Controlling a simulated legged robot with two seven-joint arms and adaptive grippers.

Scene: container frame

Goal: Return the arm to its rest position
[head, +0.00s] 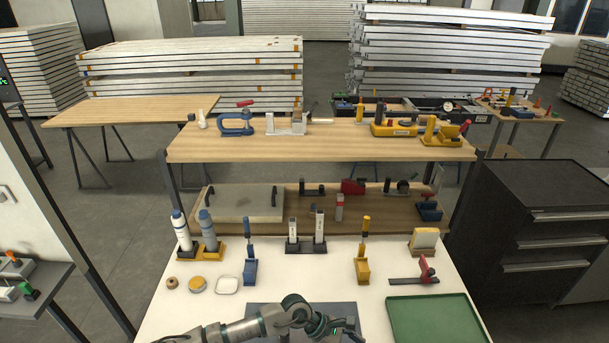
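My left arm comes in from the left along the bottom edge of the head view, low over a dark grey mat (262,308) on the white table (205,312). The dark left gripper (338,325) is at its end, near the front of the table. The fingertips are small and partly cut off by the bottom edge, so I cannot tell whether they are open or shut. No object is visibly held. My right gripper is not in view.
A green tray (437,319) lies right of the mat. A red-handled tool (425,272), bottles in a yellow holder (185,236), a blue-handled tool (250,266) and a yellow-handled tool (363,264) stand behind. A dark drawer cabinet (545,230) is at right.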

